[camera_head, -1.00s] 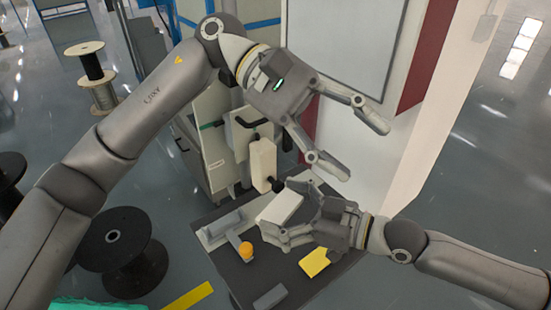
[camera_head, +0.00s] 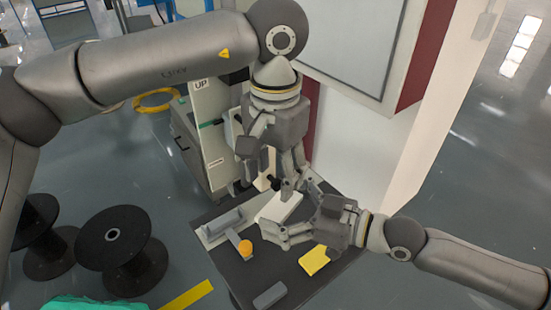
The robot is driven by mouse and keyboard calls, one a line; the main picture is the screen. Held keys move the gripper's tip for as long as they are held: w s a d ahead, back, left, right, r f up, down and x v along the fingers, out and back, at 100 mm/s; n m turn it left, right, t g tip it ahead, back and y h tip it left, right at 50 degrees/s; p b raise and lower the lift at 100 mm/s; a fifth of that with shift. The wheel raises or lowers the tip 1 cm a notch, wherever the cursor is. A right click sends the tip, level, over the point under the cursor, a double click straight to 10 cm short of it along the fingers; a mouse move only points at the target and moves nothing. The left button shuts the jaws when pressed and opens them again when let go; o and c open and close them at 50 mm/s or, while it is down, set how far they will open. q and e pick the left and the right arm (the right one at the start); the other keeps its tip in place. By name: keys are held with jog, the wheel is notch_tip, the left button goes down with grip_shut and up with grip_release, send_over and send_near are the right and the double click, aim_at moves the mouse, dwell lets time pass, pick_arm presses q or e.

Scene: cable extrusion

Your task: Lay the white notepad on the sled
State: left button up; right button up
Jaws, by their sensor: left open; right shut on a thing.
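The white notepad (camera_head: 276,209) shows as a thick pale block over the dark table, between the fingers of my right gripper (camera_head: 291,212), which is shut on it. My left gripper (camera_head: 285,186) is open and points down, its fingertips close to the far end of the notepad; I cannot tell whether they touch it. A pale base with a grey bar (camera_head: 223,226) lies left of the notepad; it may be the sled, but I cannot tell for sure.
A yellow pad (camera_head: 314,261) lies at the table's right, below my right gripper. An orange knob (camera_head: 245,249) and a grey block (camera_head: 269,296) are at the left and front. A white cabinet wall (camera_head: 370,150) rises behind. The dark tabletop (camera_head: 235,275) has bare room in front.

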aim_at(274, 211)
pick_arm(q)
notch_tip(274, 211, down, 9)
jog(key=shift+f, duration=0.15)
dwell(0.4)
jog(key=c, duration=0.7)
jog(key=shift+c, duration=0.4)
pick_arm(e)
jog(key=o, duration=0.7)
jog(key=shift+d, duration=0.1)
